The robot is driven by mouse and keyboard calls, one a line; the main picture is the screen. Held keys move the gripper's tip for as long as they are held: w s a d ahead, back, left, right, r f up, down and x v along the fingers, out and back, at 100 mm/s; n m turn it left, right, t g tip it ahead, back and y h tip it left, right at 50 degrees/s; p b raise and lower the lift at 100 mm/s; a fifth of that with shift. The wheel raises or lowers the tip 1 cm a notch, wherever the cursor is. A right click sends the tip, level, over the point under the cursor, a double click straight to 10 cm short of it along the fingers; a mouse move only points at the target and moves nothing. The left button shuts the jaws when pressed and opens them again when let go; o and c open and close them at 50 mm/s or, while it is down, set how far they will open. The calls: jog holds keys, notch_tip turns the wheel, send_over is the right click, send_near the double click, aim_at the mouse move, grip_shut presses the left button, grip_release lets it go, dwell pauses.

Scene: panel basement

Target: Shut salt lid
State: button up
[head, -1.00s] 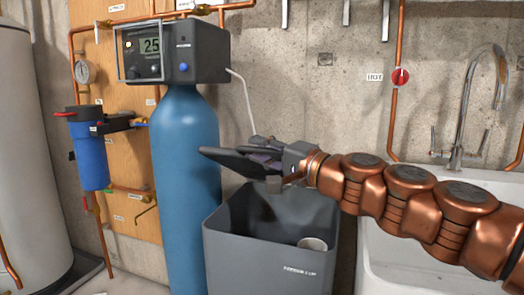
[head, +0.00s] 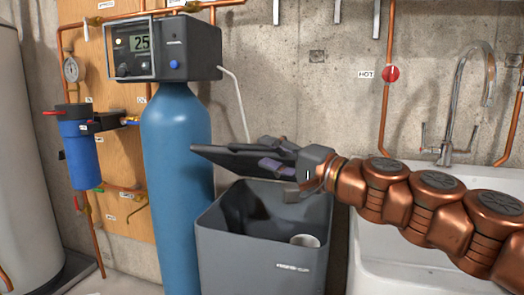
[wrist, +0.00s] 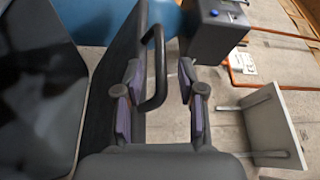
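The grey salt bin (head: 262,262) stands open at the top, its dark inside showing in the head view. Its dark lid (head: 225,154) is raised above the bin's back left part and seen nearly edge-on. The wrist view shows the lid as a dark panel (wrist: 112,75) with a curved black handle (wrist: 158,65). My gripper (head: 268,154) is at the lid's right end, above the bin. In the wrist view my gripper's fingers (wrist: 160,105) are apart, with the handle between them. The left finger is close to the lid and handle; whether it touches is unclear.
A blue tank (head: 176,190) with a control head (head: 190,50) stands close on the left. A white sink (head: 385,265) is on the right. A concrete wall (head: 320,110) is behind.

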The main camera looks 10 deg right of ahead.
jog(key=shift+v, duration=1.35)
